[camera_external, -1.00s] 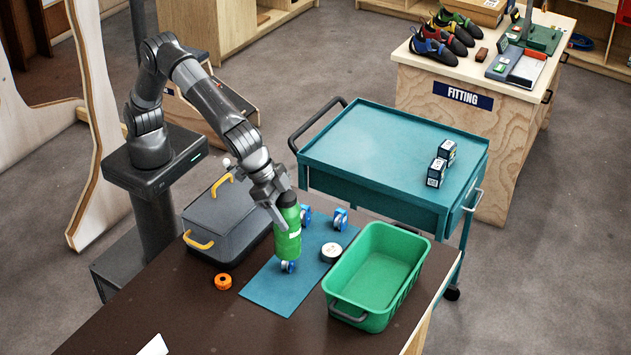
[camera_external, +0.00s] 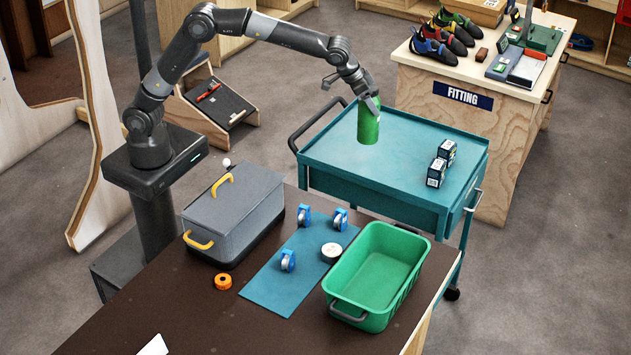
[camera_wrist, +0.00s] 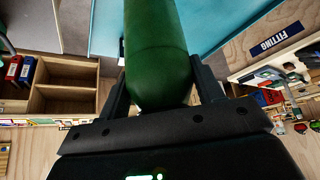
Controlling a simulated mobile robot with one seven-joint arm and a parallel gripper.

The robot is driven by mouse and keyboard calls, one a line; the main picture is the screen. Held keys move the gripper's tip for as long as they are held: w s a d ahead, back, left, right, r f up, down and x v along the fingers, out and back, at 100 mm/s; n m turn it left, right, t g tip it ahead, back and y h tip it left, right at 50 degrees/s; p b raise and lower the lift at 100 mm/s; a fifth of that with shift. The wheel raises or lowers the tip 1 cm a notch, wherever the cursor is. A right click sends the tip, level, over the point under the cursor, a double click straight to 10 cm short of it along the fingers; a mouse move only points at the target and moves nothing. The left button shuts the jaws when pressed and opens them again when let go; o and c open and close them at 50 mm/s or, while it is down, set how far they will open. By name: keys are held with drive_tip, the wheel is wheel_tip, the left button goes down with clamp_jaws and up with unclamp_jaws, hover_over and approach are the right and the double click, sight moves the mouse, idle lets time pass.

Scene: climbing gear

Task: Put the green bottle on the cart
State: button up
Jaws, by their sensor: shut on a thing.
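The green bottle (camera_external: 368,124) is upright in my gripper (camera_external: 369,101), which is shut on its upper part. In the external view the bottle shows in front of the teal cart's top (camera_external: 340,150); whether its base touches the top or hangs above it I cannot tell for sure. In the wrist view the green bottle (camera_wrist: 158,50) fills the middle between the two fingers of my gripper (camera_wrist: 163,88). The teal cart (camera_wrist: 215,25) shows behind it.
On the brown table are a green bin (camera_external: 345,310), a grey case (camera_external: 232,215), an orange ring (camera_external: 223,281), a blue mat (camera_external: 270,290) with several small items.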

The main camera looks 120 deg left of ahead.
drive_tip(key=s+a+n, duration=0.2)
drive_tip(key=s+a, duration=0.7)
drive_tip(key=a, duration=0.6)
drive_tip(key=s+a+f, duration=0.3)
drive_tip(key=a+f, duration=0.7)
drive_tip(key=a, duration=0.1)
drive_tip(key=shift+g+y, duration=0.4)
drive_tip(key=shift+f, duration=0.1)
drive_tip(key=shift+f, duration=0.15)
drive_tip(key=o, duration=1.5)
